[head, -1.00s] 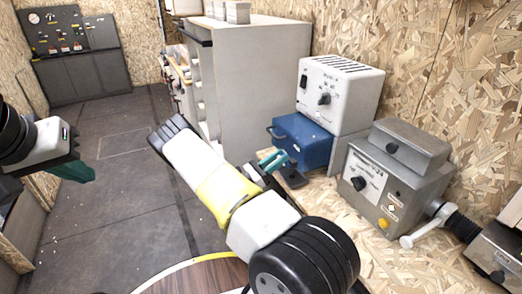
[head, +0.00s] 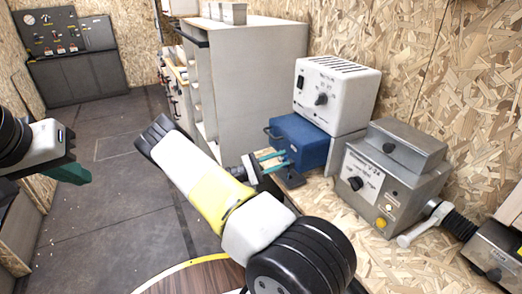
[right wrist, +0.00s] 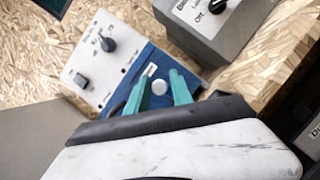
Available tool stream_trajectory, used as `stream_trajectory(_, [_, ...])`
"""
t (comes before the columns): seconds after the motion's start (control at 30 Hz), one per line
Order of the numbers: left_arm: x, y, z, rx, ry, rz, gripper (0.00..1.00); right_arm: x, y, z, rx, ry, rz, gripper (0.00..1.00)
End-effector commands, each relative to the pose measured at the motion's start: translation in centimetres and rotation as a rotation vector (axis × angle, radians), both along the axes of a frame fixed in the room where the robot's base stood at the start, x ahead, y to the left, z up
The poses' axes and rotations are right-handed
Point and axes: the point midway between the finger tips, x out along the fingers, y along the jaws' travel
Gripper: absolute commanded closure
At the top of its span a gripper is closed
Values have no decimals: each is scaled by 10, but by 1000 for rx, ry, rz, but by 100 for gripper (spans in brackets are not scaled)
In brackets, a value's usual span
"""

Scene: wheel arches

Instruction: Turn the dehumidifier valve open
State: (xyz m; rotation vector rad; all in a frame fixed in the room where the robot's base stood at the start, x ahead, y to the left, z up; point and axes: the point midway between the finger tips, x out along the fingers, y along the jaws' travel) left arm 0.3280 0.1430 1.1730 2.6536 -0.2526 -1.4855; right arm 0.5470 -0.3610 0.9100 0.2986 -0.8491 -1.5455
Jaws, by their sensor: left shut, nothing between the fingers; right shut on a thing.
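A blue box (head: 312,148) stands on the wooden bench, under and in front of a white control unit. My right gripper (head: 286,160) reaches its front, teal fingers pointing at it. In the right wrist view, the two fingers (right wrist: 162,82) lie on either side of a small round silver knob (right wrist: 160,87) at the blue box (right wrist: 150,68); they are shut on it. No label names the valve legibly, and the knob's shaft is hidden. My left gripper (head: 72,174) is shut and empty, over the floor at far left.
The white control unit (head: 340,88) has a black dial. A grey metal unit (head: 385,180) stands to the right, with a pale lever (head: 416,232) and black hose (head: 452,220) beside it. A grey cabinet (head: 255,85) stands behind.

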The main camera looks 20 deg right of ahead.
Motion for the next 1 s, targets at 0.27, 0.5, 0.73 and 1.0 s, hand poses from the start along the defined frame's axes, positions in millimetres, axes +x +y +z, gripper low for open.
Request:
stream_trajectory(0.27, [0, 0, 0, 0, 0, 0, 100, 0, 1, -2, 14, -70, 8, 100])
stream_trajectory(0.5, [0, 0, 0, 0, 0, 0, 100, 0, 1, -2, 14, -82, 9, 100])
stream_trajectory(0.73, [0, 0, 0, 0, 0, 0, 100, 1, 1, -2, 14, -80, 10, 71])
stream_trajectory(1.0, [0, 0, 0, 0, 0, 0, 100, -1, 0, -1, 10, -79, 6, 58])
